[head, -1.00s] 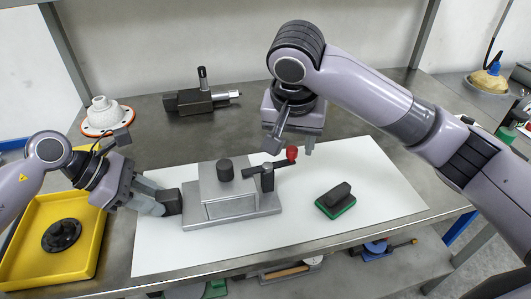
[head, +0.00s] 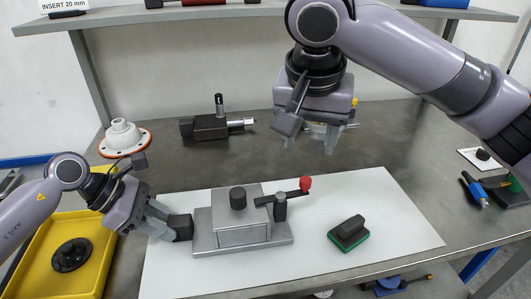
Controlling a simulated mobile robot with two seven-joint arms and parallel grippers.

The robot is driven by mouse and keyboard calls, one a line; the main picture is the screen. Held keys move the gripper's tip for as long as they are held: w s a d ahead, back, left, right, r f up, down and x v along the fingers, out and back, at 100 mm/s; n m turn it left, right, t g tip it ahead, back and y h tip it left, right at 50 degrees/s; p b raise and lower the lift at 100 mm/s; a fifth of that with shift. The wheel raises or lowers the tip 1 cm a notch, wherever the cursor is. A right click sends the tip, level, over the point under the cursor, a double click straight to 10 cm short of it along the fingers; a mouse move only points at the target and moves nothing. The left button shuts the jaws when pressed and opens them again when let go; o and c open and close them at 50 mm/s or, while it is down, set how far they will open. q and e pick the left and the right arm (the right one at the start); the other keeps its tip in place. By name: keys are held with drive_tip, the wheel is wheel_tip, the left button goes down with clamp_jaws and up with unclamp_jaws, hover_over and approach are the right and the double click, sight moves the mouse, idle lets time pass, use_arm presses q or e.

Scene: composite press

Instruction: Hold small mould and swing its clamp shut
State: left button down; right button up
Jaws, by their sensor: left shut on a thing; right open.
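The small mould (head: 242,222) is a grey metal block on a flat base plate, with a black knob on top. It sits on the white mat (head: 385,215). Its clamp (head: 284,200) is a dark lever on a post at the mould's right side, with a red knob at its outer end pointing right, away from the block. My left gripper (head: 170,226) is shut on the black handle (head: 181,227) at the mould's left end. My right gripper (head: 312,140) is open and empty, pointing down above the table behind the clamp.
A black block with a green base (head: 348,233) lies on the mat to the right. A dark gauge device (head: 210,124) and a white cone on an orange-rimmed disc (head: 124,138) stand behind. A yellow tray (head: 105,245) is at left. A shelf (head: 180,14) spans the back.

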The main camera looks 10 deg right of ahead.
use_arm(q)
drive_tip(key=c, duration=0.7)
unclamp_jaws()
